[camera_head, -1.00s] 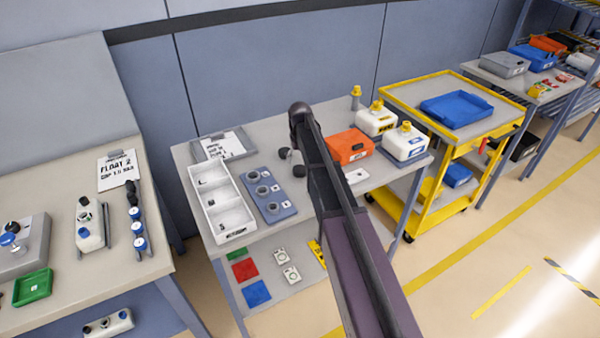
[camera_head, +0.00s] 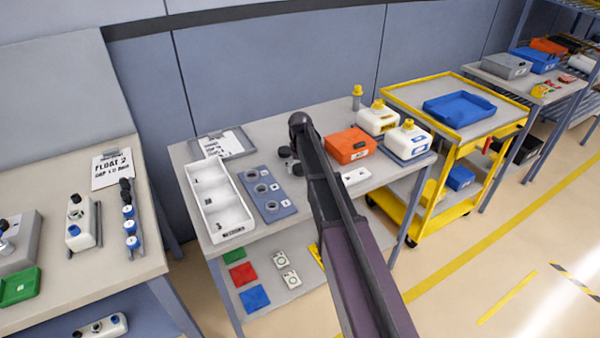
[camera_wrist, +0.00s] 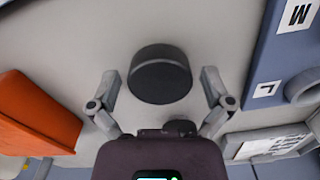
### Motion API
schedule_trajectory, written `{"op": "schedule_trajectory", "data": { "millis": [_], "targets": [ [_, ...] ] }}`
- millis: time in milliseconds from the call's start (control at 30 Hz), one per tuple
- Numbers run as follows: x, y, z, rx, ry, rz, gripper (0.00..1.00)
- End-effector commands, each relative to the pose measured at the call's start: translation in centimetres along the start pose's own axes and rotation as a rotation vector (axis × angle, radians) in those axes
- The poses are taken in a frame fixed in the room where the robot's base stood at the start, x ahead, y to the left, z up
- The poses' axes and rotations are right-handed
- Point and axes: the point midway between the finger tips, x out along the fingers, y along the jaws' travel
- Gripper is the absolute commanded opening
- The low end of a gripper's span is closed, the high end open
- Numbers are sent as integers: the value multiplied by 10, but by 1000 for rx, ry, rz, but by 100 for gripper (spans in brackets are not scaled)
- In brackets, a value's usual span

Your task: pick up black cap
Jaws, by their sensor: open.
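A round black cap (camera_wrist: 160,75) stands on the grey table in the wrist view, close in front of my gripper (camera_wrist: 160,86). The gripper is open, with one finger to each side of the cap and clear gaps between. A second dark round piece (camera_wrist: 180,127) shows partly behind the gripper body.
An orange box (camera_head: 350,145) stands right of my arm, with white jugs (camera_head: 378,118) behind it. A blue-grey plate with rings (camera_head: 267,210) and a white divided tray (camera_head: 222,231) lie to the left. A clipboard (camera_head: 223,143) lies at the back.

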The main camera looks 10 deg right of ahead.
Motion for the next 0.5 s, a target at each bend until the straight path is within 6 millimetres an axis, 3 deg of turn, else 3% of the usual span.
{"op": "schedule_trajectory", "data": {
  "millis": [433, 500],
  "targets": [
    [0, 0, 0, 0, 0, 0, 100],
    [0, 0, 0, 0, 0, 0, 82]
  ]
}}
